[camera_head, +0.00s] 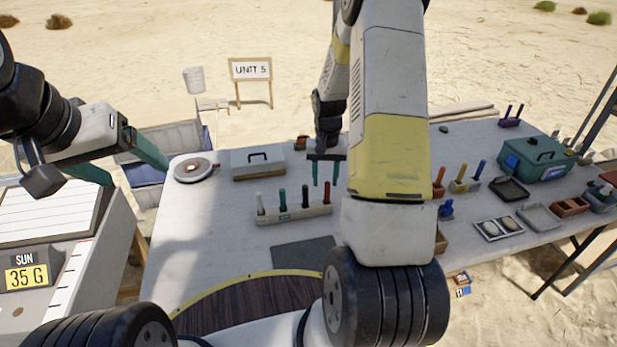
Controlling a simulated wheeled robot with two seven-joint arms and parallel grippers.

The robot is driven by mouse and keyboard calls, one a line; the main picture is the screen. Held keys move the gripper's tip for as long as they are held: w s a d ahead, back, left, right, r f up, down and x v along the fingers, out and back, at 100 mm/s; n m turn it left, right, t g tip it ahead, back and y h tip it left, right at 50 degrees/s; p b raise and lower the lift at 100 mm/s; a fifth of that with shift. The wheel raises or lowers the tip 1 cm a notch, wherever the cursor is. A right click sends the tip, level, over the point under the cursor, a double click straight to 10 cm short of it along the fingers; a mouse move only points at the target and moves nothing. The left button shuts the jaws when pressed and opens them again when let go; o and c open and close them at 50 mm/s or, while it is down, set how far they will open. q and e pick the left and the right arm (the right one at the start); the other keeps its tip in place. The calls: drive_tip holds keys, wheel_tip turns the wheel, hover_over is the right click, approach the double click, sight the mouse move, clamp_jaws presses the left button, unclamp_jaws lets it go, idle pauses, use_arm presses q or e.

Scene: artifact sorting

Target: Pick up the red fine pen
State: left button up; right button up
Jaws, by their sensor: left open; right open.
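A pale rack (293,214) on the table holds several upright pens or markers. A red one (327,195) stands in its right end and a pale, red-tinged one (259,203) in its left end. A teal one (282,199) and a dark one (305,197) stand between them. I cannot tell which is the fine pen. My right gripper (325,181) is open, pointing down, its teal fingers over or behind the rack's right end; it appears empty. My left gripper (138,175) is open and empty at the left, away from the rack.
A dark flat mat (303,254) lies in front. My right arm hides the table's middle. Trays and a green toolbox (535,158) crowd the right side.

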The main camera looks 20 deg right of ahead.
sight(327, 198)
drive_tip(key=f, duration=0.5)
drive_tip(key=shift+s+d+f, duration=0.15)
drive_tip(key=shift+d+f, duration=0.2)
clamp_jaws()
